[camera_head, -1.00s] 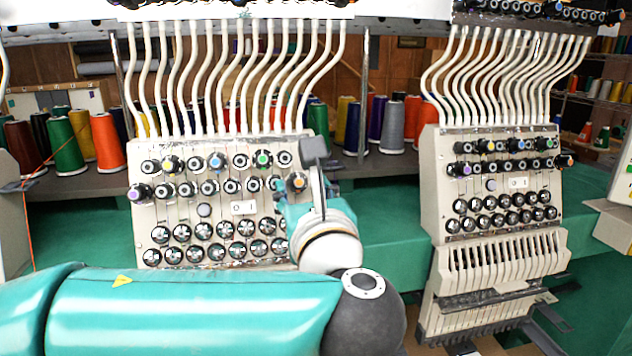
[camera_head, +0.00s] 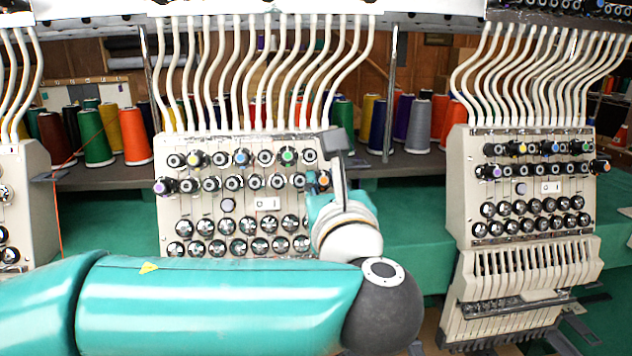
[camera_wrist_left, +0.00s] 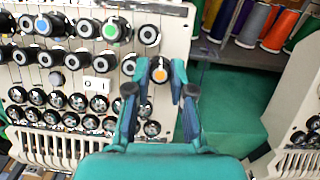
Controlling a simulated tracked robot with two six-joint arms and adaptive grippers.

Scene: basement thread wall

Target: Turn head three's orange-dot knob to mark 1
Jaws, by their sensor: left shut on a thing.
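The orange-dot knob (camera_head: 323,179) sits at the right end of the second knob row on the middle thread head (camera_head: 180,215). It is black with an orange centre and also shows in the left wrist view (camera_wrist_left: 160,75). My left gripper (camera_head: 330,172) is at this knob, its teal fingers on both sides of it. In the left wrist view the gripper (camera_wrist_left: 160,88) is shut on the knob, whose orange face looks toward the camera. The knob's marks are too small to read. My right gripper is not in view.
A green-dot knob (camera_head: 288,155) and a white switch plate (camera_head: 267,203) are near my gripper. Thread spools (camera_head: 418,125) stand behind.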

